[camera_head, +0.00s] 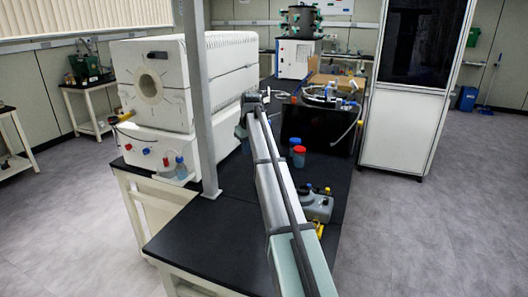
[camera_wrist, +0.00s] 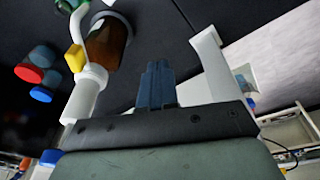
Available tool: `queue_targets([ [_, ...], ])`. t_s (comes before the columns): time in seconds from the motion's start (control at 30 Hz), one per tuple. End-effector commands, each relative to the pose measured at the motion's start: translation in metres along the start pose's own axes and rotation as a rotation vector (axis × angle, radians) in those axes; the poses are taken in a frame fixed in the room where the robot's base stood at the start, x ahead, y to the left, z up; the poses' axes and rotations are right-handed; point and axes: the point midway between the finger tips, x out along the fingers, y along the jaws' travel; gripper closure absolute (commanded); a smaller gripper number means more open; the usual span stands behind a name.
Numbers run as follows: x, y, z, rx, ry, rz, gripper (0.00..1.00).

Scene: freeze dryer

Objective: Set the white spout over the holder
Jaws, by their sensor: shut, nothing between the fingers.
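In the wrist view my gripper (camera_wrist: 157,68) shows as two dark blue fingers pressed together, with nothing between them. To their left a white tubular piece (camera_wrist: 87,92) with a curved white tube above it looks like the spout. It overlaps a brown bottle (camera_wrist: 112,48) in the picture, and a yellow part (camera_wrist: 75,58) sits beside it. The fingers appear apart from the white piece. I cannot tell which part is the holder. In the head view my arm reaches away over the black bench, and its fingertips cannot be made out.
A grey-white post (camera_head: 200,100) stands on the bench, left of my arm. A white furnace (camera_head: 155,85) is farther left. A red-capped bottle (camera_head: 298,155) and a grey jug (camera_head: 317,206) stand right of my arm. The bench's near left corner (camera_head: 185,240) is clear.

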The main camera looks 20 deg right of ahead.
Motion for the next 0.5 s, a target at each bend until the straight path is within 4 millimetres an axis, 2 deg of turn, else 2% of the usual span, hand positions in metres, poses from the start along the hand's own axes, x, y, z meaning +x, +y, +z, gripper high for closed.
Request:
queue_targets([
  [0.03, -0.004, -0.007, 0.005, 0.053, -0.003, 0.078, 1.00],
  [0.3, -0.035, -0.015, 0.009, 0.302, 0.067, 0.440, 1.00],
  [0.5, -0.051, -0.016, 0.008, 0.378, 0.121, 0.554, 1.00],
])
